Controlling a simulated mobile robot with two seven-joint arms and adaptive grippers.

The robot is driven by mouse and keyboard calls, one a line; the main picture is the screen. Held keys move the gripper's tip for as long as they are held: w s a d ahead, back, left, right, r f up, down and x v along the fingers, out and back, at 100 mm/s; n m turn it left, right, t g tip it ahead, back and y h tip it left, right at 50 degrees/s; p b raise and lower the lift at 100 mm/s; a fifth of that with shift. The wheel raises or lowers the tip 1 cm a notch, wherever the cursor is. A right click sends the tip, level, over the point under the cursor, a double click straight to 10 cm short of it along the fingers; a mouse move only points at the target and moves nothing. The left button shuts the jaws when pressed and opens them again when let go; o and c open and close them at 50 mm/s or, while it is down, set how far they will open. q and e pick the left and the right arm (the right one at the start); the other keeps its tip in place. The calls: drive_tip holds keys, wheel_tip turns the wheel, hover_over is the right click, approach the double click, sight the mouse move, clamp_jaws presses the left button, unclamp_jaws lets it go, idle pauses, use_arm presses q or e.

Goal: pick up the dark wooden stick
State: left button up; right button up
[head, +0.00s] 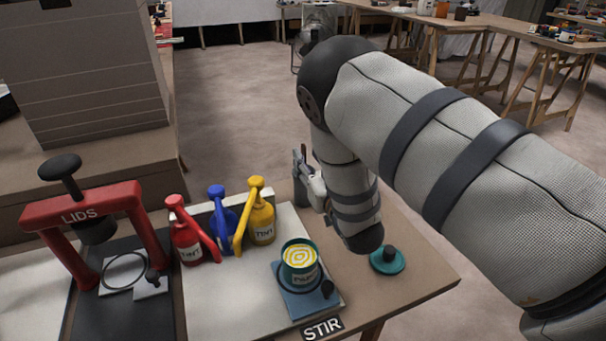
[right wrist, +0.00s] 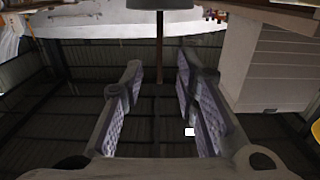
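My left gripper is not in view.
A teal paint can (head: 300,261) stands on a blue pad (head: 308,304) at the STIR label. Red (head: 187,243), blue (head: 222,227) and yellow (head: 261,220) tint bottles stand behind. A red LIDS press (head: 85,206) is left. A teal disc (head: 388,261) lies near the right edge.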

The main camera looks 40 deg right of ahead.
sight(305, 151)
drive_tip(key=x, duration=0.3)
drive_tip(key=shift+w+d+r, duration=0.1)
drive_tip(key=shift+w+r, duration=0.15)
drive_tip(key=shift+w, duration=0.15)
clamp_jaws()
